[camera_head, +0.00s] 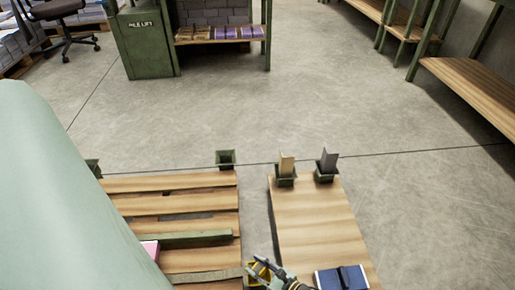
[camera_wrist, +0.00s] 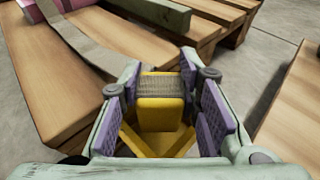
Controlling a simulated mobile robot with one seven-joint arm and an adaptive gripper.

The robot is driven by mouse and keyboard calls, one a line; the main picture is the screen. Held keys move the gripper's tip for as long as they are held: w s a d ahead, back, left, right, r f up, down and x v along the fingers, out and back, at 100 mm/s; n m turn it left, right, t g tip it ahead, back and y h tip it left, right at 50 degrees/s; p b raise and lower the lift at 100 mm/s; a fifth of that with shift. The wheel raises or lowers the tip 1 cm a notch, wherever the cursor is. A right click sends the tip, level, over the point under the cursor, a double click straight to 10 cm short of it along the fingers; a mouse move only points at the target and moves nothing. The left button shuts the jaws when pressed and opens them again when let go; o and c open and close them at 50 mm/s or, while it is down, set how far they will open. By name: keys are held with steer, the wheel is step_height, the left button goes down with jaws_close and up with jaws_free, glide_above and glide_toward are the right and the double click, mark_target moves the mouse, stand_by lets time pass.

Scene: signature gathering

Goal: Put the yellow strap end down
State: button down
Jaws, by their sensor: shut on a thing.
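My gripper (camera_head: 265,268) is low in the head view, over the gap between the slatted wooden pallet (camera_head: 170,208) and the narrower wooden board (camera_head: 315,222). In the wrist view its purple-padded fingers (camera_wrist: 166,85) are shut on the yellow strap end (camera_wrist: 162,115), a yellow buckle-like piece with grey ribbed webbing at its far end. The yellow strap end also shows in the head view (camera_head: 257,271). A flat grey-green strap (camera_head: 208,276) runs left from it across the pallet. How high the strap end is held is unclear.
A dark blue bundle (camera_head: 341,279) lies on the board's near end. Two green sockets with upright pieces, one tan (camera_head: 286,164) and one grey (camera_head: 328,160), stand at its far end. A pink item (camera_head: 151,249) lies on the pallet. Concrete floor (camera_head: 250,105) beyond is clear.

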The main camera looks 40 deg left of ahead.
steer(key=shift+f+b, duration=0.65)
steer(key=shift+b, duration=0.2)
steer(key=c, duration=1.2)
jaws_free()
steer(key=shift+d, duration=0.1)
steer(key=shift+w, duration=0.1)
steer(key=shift+r+p, duration=0.25)
steer(key=shift+p, duration=0.2)
steer(key=s+p+v, duration=0.1)
steer(key=p+v, duration=0.5)
steer(key=v, duration=0.6)
steer(key=shift+w+r, duration=0.4)
